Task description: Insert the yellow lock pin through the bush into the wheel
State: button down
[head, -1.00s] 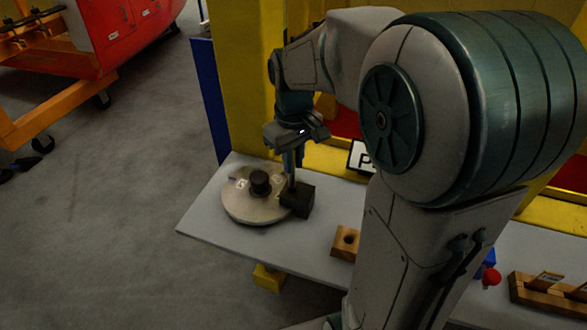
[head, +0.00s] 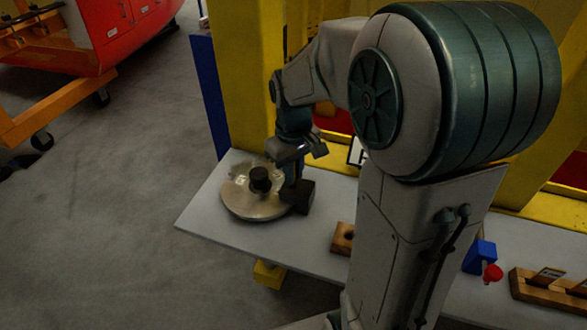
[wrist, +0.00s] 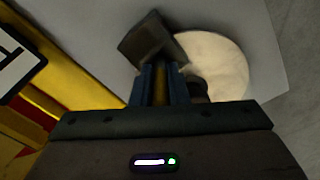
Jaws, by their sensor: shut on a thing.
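The wheel (head: 237,205) is a pale metal disc lying flat at the left end of the table, with a dark round hub (head: 260,176) on top. It also shows in the wrist view (wrist: 222,68). A dark block (head: 303,199) sits at the wheel's right edge and also shows in the wrist view (wrist: 148,38). I cannot tell whether the block or the hub is the bush. My gripper (head: 292,181) points down at the block. In the wrist view its fingers (wrist: 161,90) are shut on the yellow pin (wrist: 161,80), mostly hidden between them. The pin's lower end is hidden.
The grey table (head: 215,232) has free room in front of the wheel. A wooden block (head: 342,238) with a hole lies to the right. A blue block (head: 481,256) with a red knob and a wooden rack (head: 545,293) lie further right. Yellow framing (head: 240,80) stands behind.

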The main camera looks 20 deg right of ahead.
jog(key=c, duration=1.4)
grip_release()
notch_tip(320, 180, up, 13)
jog(key=p, duration=0.1)
jog(key=s+f+m+t, duration=0.1)
jog(key=s+f+m, duration=0.1)
jog(key=s+f, duration=0.2)
jog(key=s+f+m+t, duration=0.2)
jog(key=s+f, duration=0.1)
jog(key=s, duration=0.7)
jog(key=shift+f, duration=0.35)
jog(key=shift+a, duration=0.1)
